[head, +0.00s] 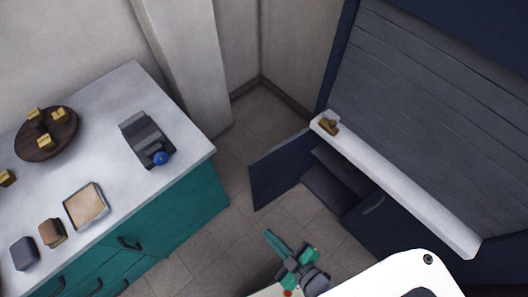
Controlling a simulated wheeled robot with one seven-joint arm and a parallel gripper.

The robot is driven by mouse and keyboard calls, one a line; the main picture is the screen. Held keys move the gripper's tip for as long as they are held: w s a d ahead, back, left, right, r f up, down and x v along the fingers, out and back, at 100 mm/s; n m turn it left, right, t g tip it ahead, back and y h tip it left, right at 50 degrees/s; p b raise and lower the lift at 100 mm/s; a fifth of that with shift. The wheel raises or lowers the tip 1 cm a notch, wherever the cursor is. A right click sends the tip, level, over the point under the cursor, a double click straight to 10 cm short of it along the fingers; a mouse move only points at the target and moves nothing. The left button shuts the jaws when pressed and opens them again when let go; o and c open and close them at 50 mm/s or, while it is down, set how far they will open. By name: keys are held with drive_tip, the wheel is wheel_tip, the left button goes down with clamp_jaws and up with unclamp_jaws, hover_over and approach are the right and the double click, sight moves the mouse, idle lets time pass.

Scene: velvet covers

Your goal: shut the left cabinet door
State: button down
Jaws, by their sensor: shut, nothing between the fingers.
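The left cabinet door (282,171) is a dark navy panel. It stands open, swung out to the left from the dark cabinet under the white ledge. The cabinet's dark interior (338,181) shows beside it, with what looks like a shelf inside. My gripper (270,238), with green fingers, is shut and empty. In the head view it is below the door, apart from it, over the tiled floor. The door's handle does not show.
The navy door to the right (400,235) is shut and has a curved handle. A white ledge (405,190) above carries a small brown object (329,126). A teal counter (187,217) with several items stands left. Tiled floor (215,235) lies between.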

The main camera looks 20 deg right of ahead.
drive_tip(key=w+d+n+g+y, duration=0.1)
drive_tip(key=w+d+n, duration=0.25)
drive_tip(key=w, duration=0.75)
drive_tip(key=w+d+n+g+y, duration=0.15)
drive_tip(key=w+n, duration=0.25)
drive_tip(key=w, duration=0.6)
drive_tip(key=w+a+r+n, duration=0.1)
drive_tip(key=w+a+r, duration=0.1)
drive_tip(key=w, duration=0.4)
drive_tip(key=w+a+r+n, duration=0.1)
drive_tip(key=w+a, duration=0.1)
drive_tip(key=w, duration=0.5)
drive_tip(key=w+d+f+m+g+h, duration=0.6)
drive_tip(key=w+d+m, duration=0.15)
drive_tip(key=d, duration=0.35)
drive_tip(key=s+a+r+m+g, duration=0.1)
drive_tip(key=s+r+m+g, duration=0.2)
drive_tip(key=r+m+g, duration=0.35)
drive_tip(key=s+d+f+m, duration=0.1)
drive_tip(key=s+f, duration=0.5)
drive_tip(key=f, duration=0.5)
drive_tip(key=shift+s+f, duration=0.2)
